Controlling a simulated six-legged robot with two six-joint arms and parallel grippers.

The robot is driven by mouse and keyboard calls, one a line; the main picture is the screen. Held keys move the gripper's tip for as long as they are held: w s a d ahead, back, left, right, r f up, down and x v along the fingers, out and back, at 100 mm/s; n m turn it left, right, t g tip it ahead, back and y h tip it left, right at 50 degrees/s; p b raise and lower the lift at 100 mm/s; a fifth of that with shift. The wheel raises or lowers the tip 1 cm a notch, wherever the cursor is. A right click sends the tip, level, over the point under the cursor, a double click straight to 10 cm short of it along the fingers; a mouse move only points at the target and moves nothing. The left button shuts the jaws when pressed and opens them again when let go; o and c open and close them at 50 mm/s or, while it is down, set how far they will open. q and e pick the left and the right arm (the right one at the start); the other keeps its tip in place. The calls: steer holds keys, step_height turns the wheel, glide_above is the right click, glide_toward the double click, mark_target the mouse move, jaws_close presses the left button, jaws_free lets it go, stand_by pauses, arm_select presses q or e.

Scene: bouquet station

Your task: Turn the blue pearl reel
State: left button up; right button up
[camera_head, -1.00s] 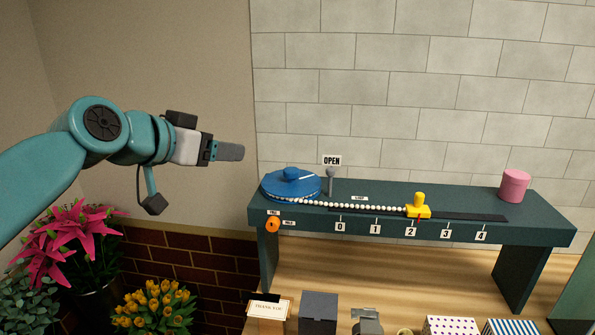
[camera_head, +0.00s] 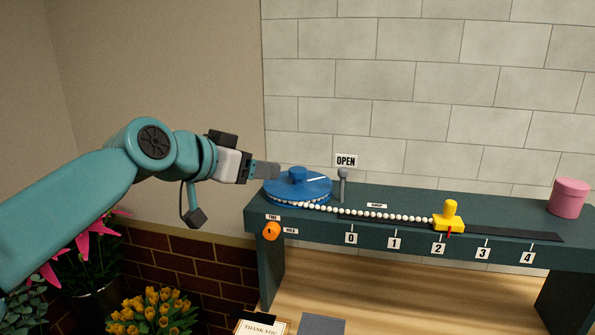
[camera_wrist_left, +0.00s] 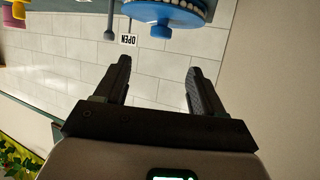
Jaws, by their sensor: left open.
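The blue pearl reel (camera_head: 318,187) lies flat at the left end of a dark teal bench, with a raised blue knob (camera_head: 298,174) and a white line on top. A string of white pearls (camera_head: 385,214) runs from it to a yellow slider (camera_head: 449,217) with a red pointer by the 2 mark. My left gripper (camera_head: 267,170) is just left of the knob at about its height, seeming not to touch it. In the left wrist view the left gripper (camera_wrist_left: 160,80) is open and empty, with the reel (camera_wrist_left: 178,12) beyond its fingertips. My right gripper is not in view.
An orange knob (camera_head: 271,231) is on the bench front (camera_head: 320,228). A pink canister (camera_head: 568,197) stands at the right end. Tulips (camera_head: 152,312) are below left.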

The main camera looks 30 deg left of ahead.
mark_target(294, 171)
arm_select(q)
steer(key=p+x, duration=0.3)
steer(key=x, duration=0.9)
steer(key=shift+w+a+f, duration=0.1)
steer(key=shift+w+f, duration=0.05)
steer(key=shift+w, duration=0.1)
steer(key=shift+w+f, duration=0.25)
steer(key=shift+w, duration=0.3)
jaws_close()
